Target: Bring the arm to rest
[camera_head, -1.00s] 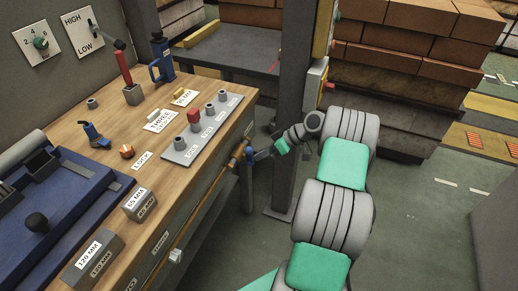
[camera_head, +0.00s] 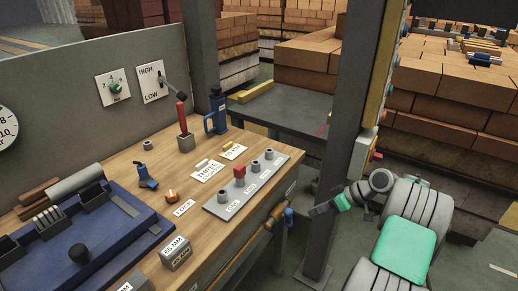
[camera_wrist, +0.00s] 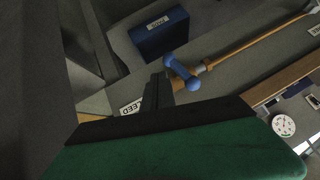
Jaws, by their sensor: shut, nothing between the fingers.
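My arm reaches in from the lower right of the head view, in grey and green links. My gripper (camera_head: 314,211) is at its left end, beside the bench's right edge and the dark post. Its dark fingers are shut and empty. In the wrist view, the gripper (camera_wrist: 160,82) shows as narrow dark fingers close together, above my green wrist part.
The wooden bench (camera_head: 115,190) holds a blue tray (camera_head: 70,250), a grey block with cups (camera_head: 220,208) and a red-handled lever (camera_head: 182,118). The dark post (camera_head: 345,150) stands close behind my gripper. Brick stacks (camera_head: 460,90) are behind my arm.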

